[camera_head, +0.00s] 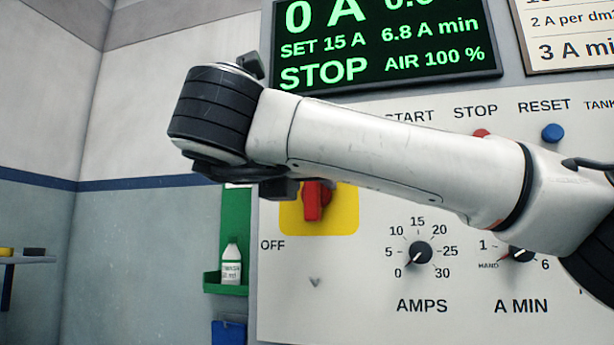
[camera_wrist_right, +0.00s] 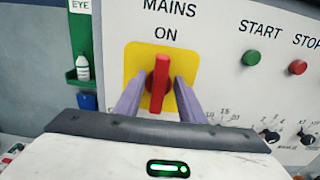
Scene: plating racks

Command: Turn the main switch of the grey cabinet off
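The main switch is a red handle (camera_wrist_right: 159,84) on a yellow plate (camera_wrist_right: 133,62), seen in the right wrist view. The handle stands upright, towards the ON label, with MAINS above it. My right gripper (camera_wrist_right: 160,82) is open, with one finger on each side of the handle and yellow showing in the gaps. In the head view, my right arm crosses in front of the grey cabinet (camera_head: 350,290) and hides the top of the yellow plate (camera_head: 345,218). The lower part of the red handle (camera_head: 314,203) shows below it, above and right of the OFF label. My left gripper is not in view.
A green START button (camera_wrist_right: 251,58) and a red STOP button (camera_wrist_right: 297,67) sit right of the switch. The AMPS knob (camera_head: 419,253) is below. A green eyewash holder with a white bottle (camera_head: 231,265) hangs left. The display (camera_head: 390,45) reads STOP and 0 A.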

